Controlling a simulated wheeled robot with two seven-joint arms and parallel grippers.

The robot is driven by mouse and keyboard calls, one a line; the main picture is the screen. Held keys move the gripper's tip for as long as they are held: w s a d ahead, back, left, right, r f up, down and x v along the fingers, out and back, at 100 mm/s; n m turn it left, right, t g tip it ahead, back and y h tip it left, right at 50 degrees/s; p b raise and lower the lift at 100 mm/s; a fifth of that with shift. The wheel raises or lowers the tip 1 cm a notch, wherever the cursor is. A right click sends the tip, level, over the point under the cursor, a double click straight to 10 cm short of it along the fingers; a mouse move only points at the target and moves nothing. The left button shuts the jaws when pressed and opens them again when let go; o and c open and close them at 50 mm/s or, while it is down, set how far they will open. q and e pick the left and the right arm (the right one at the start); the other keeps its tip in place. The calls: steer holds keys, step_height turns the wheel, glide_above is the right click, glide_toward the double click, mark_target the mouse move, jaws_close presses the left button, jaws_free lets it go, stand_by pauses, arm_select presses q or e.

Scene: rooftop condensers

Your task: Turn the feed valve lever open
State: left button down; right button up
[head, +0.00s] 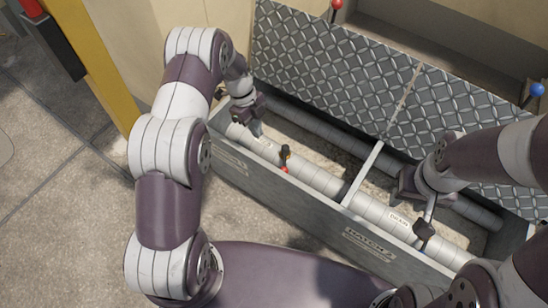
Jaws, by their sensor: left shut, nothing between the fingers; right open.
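A small valve lever with a black grip (285,153) and a red part at its base stands on the front pipe (318,178), in the left bay of the open trough. A tag on the pipe near it is too small to read. My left gripper (256,131) is shut and empty, over the pipe to the left of this lever and apart from it. My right gripper (418,208) is open above the right bay, near a tag reading DRAIN (398,220). A dark block (424,230) shows just below it; I cannot tell whether they touch.
The grey trough wall (290,207), marked HATCH, runs along the front. A divider (362,175) separates the bays. Two diamond-plate lids (325,65) stand open behind, with a red knob (337,4) and a blue knob (537,90). A yellow post (95,60) rises at left.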

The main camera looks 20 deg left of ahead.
mark_target(285, 161)
arm_select(q)
steer(key=s+d+f+b, duration=0.2)
steer(key=d+f+b, duration=0.4)
steer(key=f, duration=0.4)
steer(key=shift+s+d+f+b, duration=0.2)
steer(key=shift+s+b, duration=0.2)
steer(key=shift+b, duration=0.45)
